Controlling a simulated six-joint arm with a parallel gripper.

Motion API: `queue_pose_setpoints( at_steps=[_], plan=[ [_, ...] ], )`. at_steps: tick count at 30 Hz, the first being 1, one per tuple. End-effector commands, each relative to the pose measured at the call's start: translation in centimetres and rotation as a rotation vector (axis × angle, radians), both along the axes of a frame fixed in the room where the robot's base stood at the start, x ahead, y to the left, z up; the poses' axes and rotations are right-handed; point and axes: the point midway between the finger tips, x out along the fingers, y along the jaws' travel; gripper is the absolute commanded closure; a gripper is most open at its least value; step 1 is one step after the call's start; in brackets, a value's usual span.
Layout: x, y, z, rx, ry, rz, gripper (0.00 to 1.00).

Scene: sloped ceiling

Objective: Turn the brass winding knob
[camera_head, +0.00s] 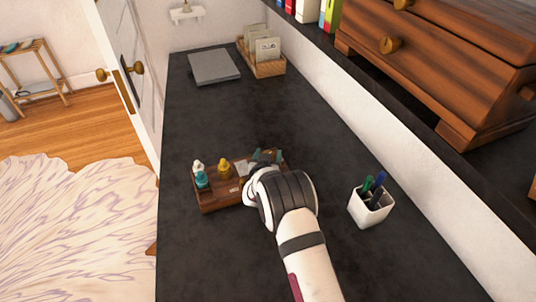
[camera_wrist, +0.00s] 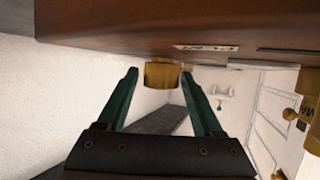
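A dark wooden box (camera_head: 217,199) with a small label plate stands on the black desk. A white-and-teal figure (camera_head: 200,175) and a yellow figure (camera_head: 224,169) are at its left part. My gripper (camera_head: 266,156) is over the box's right end, mostly hidden by my wrist in the head view. In the wrist view, a brass knob (camera_wrist: 163,75) lies between the teal fingertips of my open gripper (camera_wrist: 160,77), against the wooden surface (camera_wrist: 110,22). A gap shows left of the knob; the right fingertip is very close, and I cannot tell if it touches. The knob is not distinguishable in the head view.
A white pen cup (camera_head: 371,207) stands right of my arm. A grey flat slab (camera_head: 213,67) and a wooden card tray (camera_head: 262,67) are at the back of the desk. A wooden chest (camera_head: 455,65) sits on the raised shelf at right. The desk's middle (camera_head: 225,118) is clear.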

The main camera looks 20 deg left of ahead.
Motion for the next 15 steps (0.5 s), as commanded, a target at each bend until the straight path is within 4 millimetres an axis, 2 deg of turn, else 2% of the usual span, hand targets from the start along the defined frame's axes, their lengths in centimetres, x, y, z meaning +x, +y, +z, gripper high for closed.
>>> queue_pose_setpoints(
  at_steps=[10,13,15],
  plan=[
    [-0.2,0.0,0.0,-0.001,0.001,0.001,0.24],
    [-1.2,-0.2,0.5,-0.001,0.001,0.003,0.24],
    [-2.6,-0.6,1.1,-0.001,0.002,0.002,0.24]
  ],
)
